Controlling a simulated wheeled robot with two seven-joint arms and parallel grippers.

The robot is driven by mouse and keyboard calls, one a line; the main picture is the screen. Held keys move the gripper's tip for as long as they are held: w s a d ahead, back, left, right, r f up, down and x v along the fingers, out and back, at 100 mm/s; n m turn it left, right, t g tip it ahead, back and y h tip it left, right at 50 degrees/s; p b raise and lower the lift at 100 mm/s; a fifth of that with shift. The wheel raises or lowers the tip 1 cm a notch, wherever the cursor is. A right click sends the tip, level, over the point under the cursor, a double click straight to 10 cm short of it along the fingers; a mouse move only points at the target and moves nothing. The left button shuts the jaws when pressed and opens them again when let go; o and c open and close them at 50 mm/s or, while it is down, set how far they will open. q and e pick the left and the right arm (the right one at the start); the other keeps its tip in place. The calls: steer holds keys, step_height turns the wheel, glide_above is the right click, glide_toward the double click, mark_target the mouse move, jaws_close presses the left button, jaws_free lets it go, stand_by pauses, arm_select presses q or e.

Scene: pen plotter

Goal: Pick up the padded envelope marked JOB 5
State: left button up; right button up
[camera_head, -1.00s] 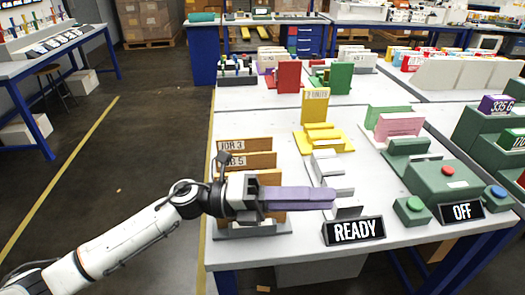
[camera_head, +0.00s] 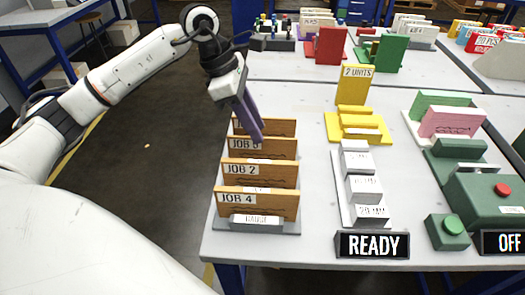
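Several brown padded envelopes stand upright, one behind another, in a grey rack (camera_head: 290,228) at the table's left front. The JOB 5 envelope (camera_head: 280,148) is second from the back; its label is partly covered by a finger. A rear envelope (camera_head: 283,127) is behind it, its label hidden. JOB 2 (camera_head: 275,175) and JOB 4 (camera_head: 270,204) stand in front. My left gripper (camera_head: 256,136) points down with its long purple fingers at the top edge of JOB 5. The fingers overlap in view, so their gap and any contact are unclear. My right gripper is out of view.
A white rack with white boxes (camera_head: 363,190) stands right of the envelopes, with a READY sign (camera_head: 372,245) in front. Yellow holders (camera_head: 355,122) are behind it. A green device with a red button (camera_head: 502,190) is at the right. Bare table lies between the racks.

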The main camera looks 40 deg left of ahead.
mark_target(262, 153)
arm_select(q)
steer(key=x, duration=0.5)
steer(key=shift+f, duration=0.1)
jaws_close()
